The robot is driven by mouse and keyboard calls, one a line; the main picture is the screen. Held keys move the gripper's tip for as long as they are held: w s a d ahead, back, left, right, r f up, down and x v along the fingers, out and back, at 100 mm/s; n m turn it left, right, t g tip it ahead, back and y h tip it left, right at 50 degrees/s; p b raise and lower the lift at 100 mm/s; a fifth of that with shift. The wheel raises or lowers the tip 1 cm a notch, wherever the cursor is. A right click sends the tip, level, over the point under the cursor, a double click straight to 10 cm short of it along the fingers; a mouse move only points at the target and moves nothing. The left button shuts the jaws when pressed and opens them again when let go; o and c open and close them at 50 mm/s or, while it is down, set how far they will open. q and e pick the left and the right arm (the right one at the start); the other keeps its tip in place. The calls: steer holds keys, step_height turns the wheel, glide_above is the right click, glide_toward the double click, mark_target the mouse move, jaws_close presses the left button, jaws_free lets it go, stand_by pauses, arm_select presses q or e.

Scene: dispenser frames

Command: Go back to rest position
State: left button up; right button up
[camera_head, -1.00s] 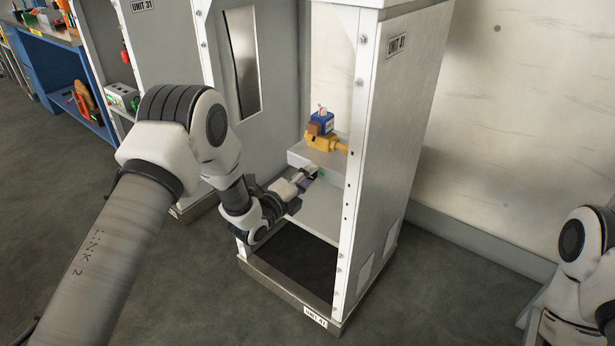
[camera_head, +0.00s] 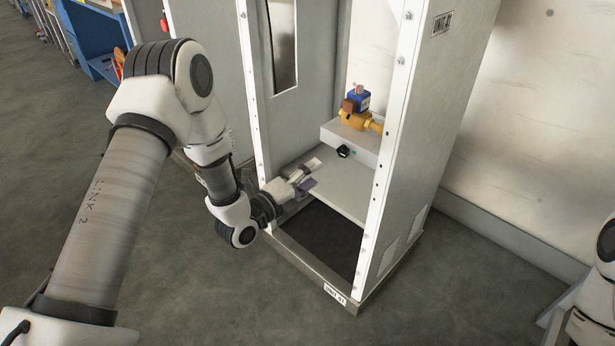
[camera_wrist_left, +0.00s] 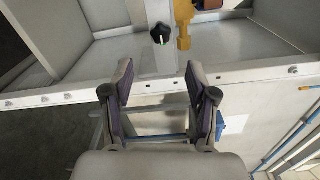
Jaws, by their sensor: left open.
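My left gripper (camera_head: 308,174) is open and empty at the open front of the cabinet, just above the front part of its shelf. In the left wrist view its two fingers (camera_wrist_left: 162,88) are spread apart with nothing between them. A black knob (camera_head: 343,151) with a small green mark is on the front of the raised step inside the cabinet, beyond the fingertips. It also shows in the left wrist view (camera_wrist_left: 162,34). My right gripper is not in view; only part of my right arm shows at the right edge.
The cabinet's right front post (camera_head: 385,150) and left post (camera_head: 255,90) bound the opening. A yellow fitting (camera_head: 357,120) with a blue box (camera_head: 360,101) sits on the step (camera_head: 366,144). A blue workbench (camera_head: 95,35) stands far left. The floor in front is clear.

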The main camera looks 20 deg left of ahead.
arm_select(q)
steer(key=shift+s+a, duration=0.15)
steer(key=shift+s, duration=0.4)
